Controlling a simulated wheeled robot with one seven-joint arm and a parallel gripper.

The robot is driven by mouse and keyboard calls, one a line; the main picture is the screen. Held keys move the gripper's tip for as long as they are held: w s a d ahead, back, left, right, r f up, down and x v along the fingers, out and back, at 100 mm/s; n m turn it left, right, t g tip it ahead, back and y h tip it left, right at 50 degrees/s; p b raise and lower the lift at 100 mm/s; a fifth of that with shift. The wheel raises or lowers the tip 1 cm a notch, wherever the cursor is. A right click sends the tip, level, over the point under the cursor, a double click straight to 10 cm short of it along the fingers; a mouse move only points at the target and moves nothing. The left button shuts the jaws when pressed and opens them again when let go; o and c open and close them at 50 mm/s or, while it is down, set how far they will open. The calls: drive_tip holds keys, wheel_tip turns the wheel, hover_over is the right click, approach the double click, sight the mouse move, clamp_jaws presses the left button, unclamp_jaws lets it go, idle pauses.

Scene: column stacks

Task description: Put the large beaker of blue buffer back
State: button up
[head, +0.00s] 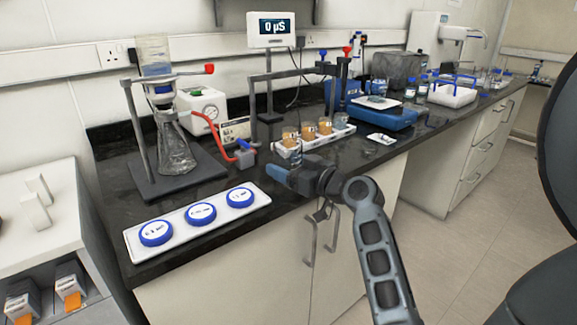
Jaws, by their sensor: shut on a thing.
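My gripper (278,174) is low over the front edge of the black bench, right of the white tray with blue-lidded discs. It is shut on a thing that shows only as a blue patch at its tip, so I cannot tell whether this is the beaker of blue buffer. A white rack (313,140) behind it holds several small beakers, some orange and one pale blue-grey (340,121) at its right end. No large beaker of blue liquid shows plainly.
The white tray (257,194) lies at the front left. A clamp stand with a flask (176,152) stands behind it. A gantry frame (252,100) and a display (271,29) stand behind the rack. A blue balance (385,117) is to the right. Bare bench top (225,172) shows left of my gripper.

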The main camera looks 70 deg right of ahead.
drive_tip(key=shift+f, duration=0.15)
drive_tip(key=o, duration=1.1)
drive_tip(key=shift+r, duration=0.2)
drive_tip(key=b+v, duration=0.2)
drive_tip(key=v, duration=1)
